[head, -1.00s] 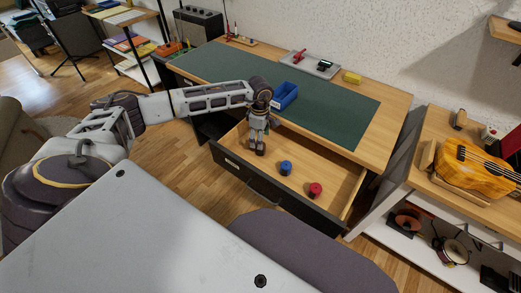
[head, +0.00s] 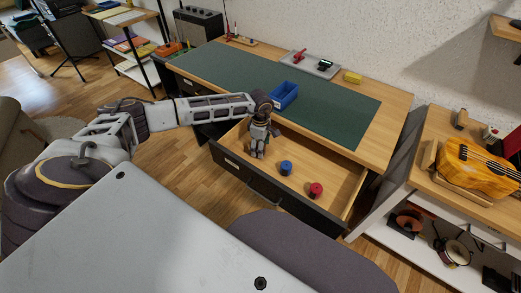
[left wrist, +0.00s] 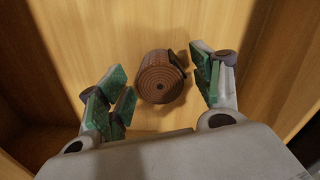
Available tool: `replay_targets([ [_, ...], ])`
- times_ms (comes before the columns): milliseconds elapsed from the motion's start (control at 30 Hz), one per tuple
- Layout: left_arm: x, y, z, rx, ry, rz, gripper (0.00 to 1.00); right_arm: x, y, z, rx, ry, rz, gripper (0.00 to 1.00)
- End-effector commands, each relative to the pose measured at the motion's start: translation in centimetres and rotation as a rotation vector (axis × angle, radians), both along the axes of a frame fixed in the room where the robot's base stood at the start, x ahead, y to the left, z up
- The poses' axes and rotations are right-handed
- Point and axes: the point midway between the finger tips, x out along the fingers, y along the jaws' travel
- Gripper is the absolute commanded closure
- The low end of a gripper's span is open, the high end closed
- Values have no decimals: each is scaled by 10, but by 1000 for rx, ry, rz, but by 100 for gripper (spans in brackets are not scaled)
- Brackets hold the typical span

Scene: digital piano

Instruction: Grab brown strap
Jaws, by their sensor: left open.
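The brown strap (left wrist: 160,78) is a rolled coil lying in the open drawer, seen in the left wrist view. My left gripper (left wrist: 163,90) is open above it, with the coil between its green-padded fingers and no clear contact. In the head view my left gripper (head: 258,148) points down into the left part of the drawer and hides the brown strap. My right gripper is not in view.
The open drawer (head: 345,200) also holds a blue roll (head: 286,167) and a red roll (head: 315,190) to the right. A blue bin (head: 285,95) stands on the green desk mat (head: 330,112) above. Drawer walls surround the gripper.

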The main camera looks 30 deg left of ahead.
Motion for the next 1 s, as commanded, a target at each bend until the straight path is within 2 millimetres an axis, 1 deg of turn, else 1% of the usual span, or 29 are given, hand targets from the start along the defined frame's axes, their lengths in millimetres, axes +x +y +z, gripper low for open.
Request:
replay_targets([
  [133,0,0,-2,0,0,0,35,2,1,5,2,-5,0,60],
  [467,0,0,-2,0,0,0,35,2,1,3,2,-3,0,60],
  [500,0,0,-2,0,0,0,36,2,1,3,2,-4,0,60],
  [900,0,0,-2,0,0,0,86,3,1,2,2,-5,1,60],
  [1000,0,0,-1,0,0,0,86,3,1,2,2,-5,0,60],
])
